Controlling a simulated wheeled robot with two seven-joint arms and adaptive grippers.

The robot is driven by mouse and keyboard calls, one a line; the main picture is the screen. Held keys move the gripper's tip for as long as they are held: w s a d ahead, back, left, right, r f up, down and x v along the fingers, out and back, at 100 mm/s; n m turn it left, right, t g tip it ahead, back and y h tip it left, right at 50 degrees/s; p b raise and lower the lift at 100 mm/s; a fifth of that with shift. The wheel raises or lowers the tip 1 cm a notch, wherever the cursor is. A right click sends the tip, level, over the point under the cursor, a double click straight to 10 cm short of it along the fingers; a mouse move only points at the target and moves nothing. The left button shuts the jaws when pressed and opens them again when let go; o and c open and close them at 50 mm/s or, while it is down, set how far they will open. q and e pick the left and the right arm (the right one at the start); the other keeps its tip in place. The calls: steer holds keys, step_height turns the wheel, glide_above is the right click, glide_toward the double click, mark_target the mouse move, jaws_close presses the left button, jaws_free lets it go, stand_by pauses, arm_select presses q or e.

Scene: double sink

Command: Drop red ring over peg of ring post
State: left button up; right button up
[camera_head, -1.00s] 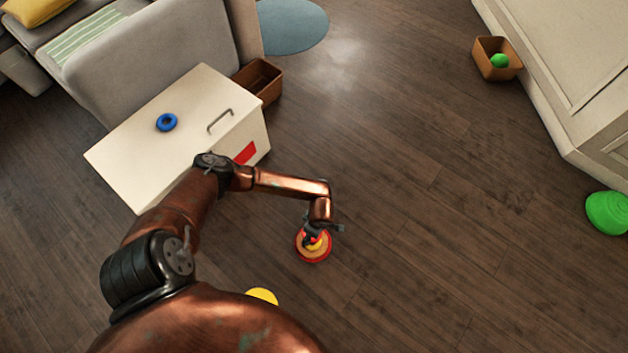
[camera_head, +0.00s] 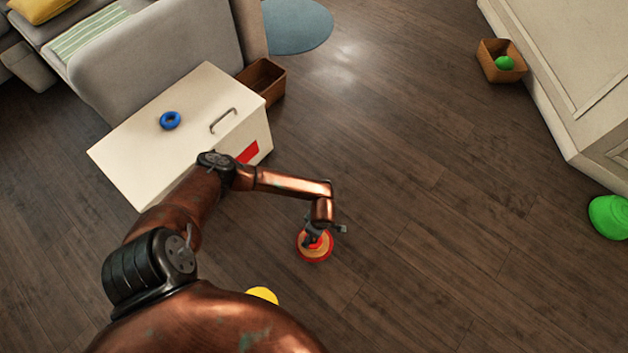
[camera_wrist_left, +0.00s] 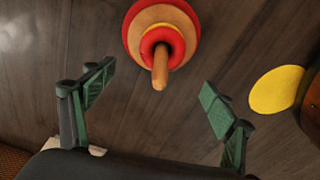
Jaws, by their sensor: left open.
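The ring post stands on the floor with a wooden peg (camera_wrist_left: 160,75) pointing toward the wrist camera. A small red ring (camera_wrist_left: 162,38) sits around the peg, with a yellow layer, a wooden-coloured layer and a wide red layer (camera_wrist_left: 133,20) beneath it. In the head view the ring post (camera_head: 314,258) is partly hidden by my left gripper (camera_head: 326,231), which is above it. In the wrist view the left gripper (camera_wrist_left: 158,92) is open and its fingers are apart. Nothing is between the fingertips, and the post lies beyond them. My right gripper is out of view.
A white cabinet (camera_head: 185,90) with a blue ring (camera_head: 170,120) on top stands at left. A yellow round object (camera_head: 263,295) lies near the post and shows in the wrist view (camera_wrist_left: 277,90). Brown boxes (camera_head: 499,68) (camera_head: 262,80) and a green object (camera_head: 609,217) lie farther off. The floor right of the post is clear.

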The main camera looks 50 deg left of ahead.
arm_select(q)
steer(key=shift+r, duration=0.1)
steer(key=shift+r, duration=0.3)
step_height(320, 180, up, 11)
steer(key=d, duration=0.1)
steer(key=shift+w+d, duration=0.15)
steer(key=shift+w, duration=0.1)
stand_by(0.8)
